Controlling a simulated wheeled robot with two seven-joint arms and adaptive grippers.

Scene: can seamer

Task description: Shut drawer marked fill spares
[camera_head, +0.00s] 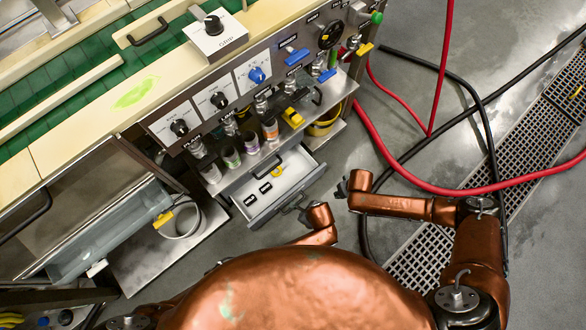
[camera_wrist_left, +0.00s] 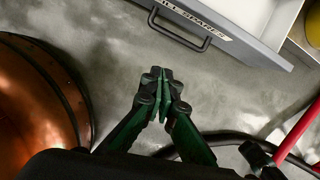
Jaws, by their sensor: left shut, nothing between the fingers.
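The pulled-out drawer (camera_head: 290,174) is grey with a pale inside, under the machine's front shelf. In the left wrist view its front (camera_wrist_left: 245,42) carries a label, partly cut off, reading "ILL SPARES", and a dark bar handle (camera_wrist_left: 180,32). My left gripper (camera_wrist_left: 160,76) is shut and empty, with bare floor below it, just short of the handle and apart from it. In the head view the left gripper (camera_head: 303,213) is close to the drawer front. My right gripper (camera_head: 342,189) is right of the drawer; its finger opening is too small to judge.
A yellow ring and small dark-labelled items lie in the drawer. Several jars (camera_head: 250,142) stand on the shelf above. A red hose (camera_head: 440,188) and black cables cross the floor at right, near a floor grate (camera_head: 420,262). A lower shelf (camera_head: 160,255) sticks out at left.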

